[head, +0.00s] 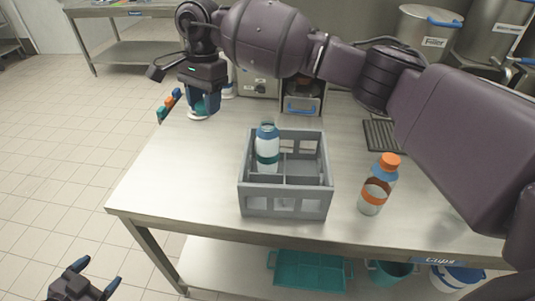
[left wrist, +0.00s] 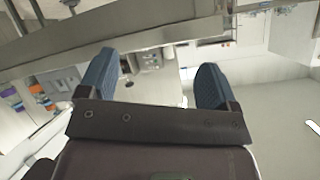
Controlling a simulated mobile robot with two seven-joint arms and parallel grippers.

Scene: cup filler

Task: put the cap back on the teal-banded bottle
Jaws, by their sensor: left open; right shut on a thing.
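The teal-banded bottle (head: 267,143) stands upright in a compartment at the back left of the grey crate (head: 285,208). Its top shows a pale open neck with no cap on it. My right gripper (head: 201,104) reaches across the table to its far left side, pointing down. It is shut on a small teal thing that looks like the cap, mostly hidden between its fingers, just above a small white dish (head: 198,116). My left gripper (head: 88,279) is open and empty, off the table at the lower left. Its two blue fingers show in the left wrist view (left wrist: 153,85).
An orange-banded bottle (head: 372,196) with an orange cap stands right of the crate. My right arm spans above the table's back. A machine (head: 301,101) and a dark grate (head: 380,135) stand behind. The table's front left is clear. A teal tray (head: 308,271) lies below.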

